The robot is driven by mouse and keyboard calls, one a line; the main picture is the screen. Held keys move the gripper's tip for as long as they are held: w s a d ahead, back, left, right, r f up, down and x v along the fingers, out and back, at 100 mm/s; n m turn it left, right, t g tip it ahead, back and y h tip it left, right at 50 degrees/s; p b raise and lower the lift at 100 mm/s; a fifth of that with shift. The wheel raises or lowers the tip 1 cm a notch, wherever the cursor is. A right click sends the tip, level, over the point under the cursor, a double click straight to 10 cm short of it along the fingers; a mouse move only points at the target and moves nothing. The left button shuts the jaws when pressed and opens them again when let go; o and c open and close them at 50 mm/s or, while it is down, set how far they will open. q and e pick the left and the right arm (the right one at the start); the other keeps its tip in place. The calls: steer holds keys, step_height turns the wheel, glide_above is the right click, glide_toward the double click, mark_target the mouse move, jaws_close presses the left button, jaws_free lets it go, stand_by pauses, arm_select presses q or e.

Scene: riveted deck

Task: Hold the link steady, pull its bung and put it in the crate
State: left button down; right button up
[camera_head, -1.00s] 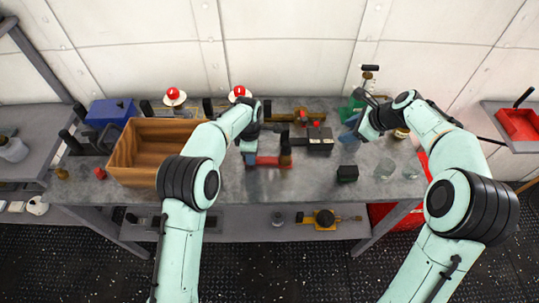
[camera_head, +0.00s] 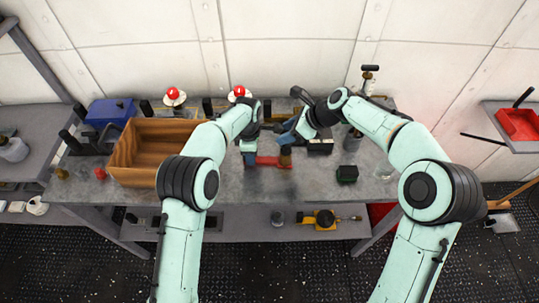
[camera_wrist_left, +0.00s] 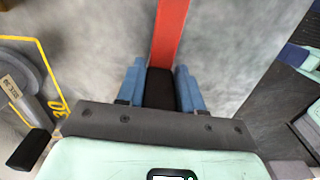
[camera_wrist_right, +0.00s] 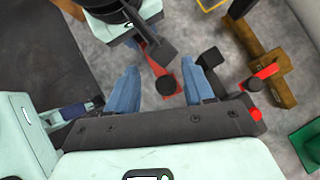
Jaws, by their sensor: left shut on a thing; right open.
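The link is a red bar (camera_head: 268,162) low over the bench, also in the left wrist view (camera_wrist_left: 170,32). My left gripper (camera_wrist_left: 160,86) is shut on its black end; in the head view this gripper (camera_head: 250,154) is at the bar's left end. The bung shows a round dark top (camera_wrist_right: 167,85) in the right wrist view, at the bar's other end; in the head view it is a brown upright piece (camera_head: 285,160). My right gripper (camera_wrist_right: 161,90) is open, its fingers either side of the bung in view; whether they touch is unclear. The wooden crate (camera_head: 118,150) stands left, apparently empty.
A blue box (camera_head: 110,112) is behind the crate. Two red-topped things (camera_head: 174,96) stand along the bench's back. A dark block (camera_head: 347,174) sits right of the link. A brown block with a red part (camera_wrist_right: 265,75) is near my right gripper.

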mark_target(286, 148)
steer(key=shift+f, duration=2.25)
steer(key=shift+c, duration=0.3)
jaws_close()
